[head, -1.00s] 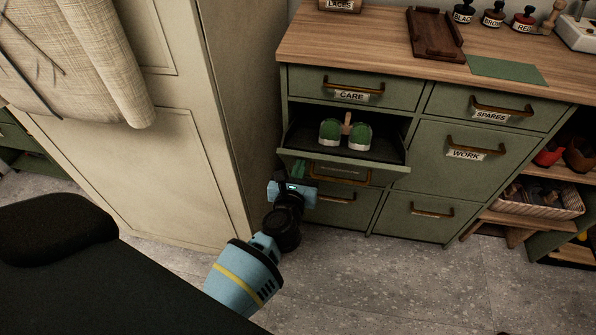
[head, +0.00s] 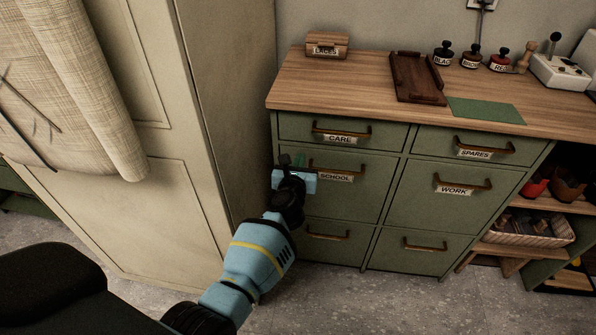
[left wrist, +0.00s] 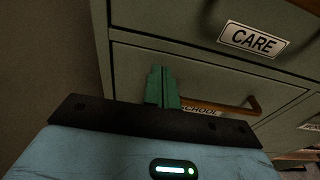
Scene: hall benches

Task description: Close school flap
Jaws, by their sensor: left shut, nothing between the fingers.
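The school flap (head: 352,198) is a green front panel on the cabinet, below the CARE drawer (head: 320,130). It stands upright and looks flush with the cabinet front. It has a brass handle and a SCHOOL label (head: 336,177), and it also shows in the left wrist view (left wrist: 133,65). My left gripper (head: 291,160) is at the upper left part of the flap. In the left wrist view its green fingers (left wrist: 161,86) are together, empty, in front of the panel left of the label. Whether they touch it I cannot tell. My right gripper is out of view.
A tall cream cabinet (head: 232,120) stands close on the left of my arm. The WORK panel (head: 440,205) is on the right. The floor in front is clear.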

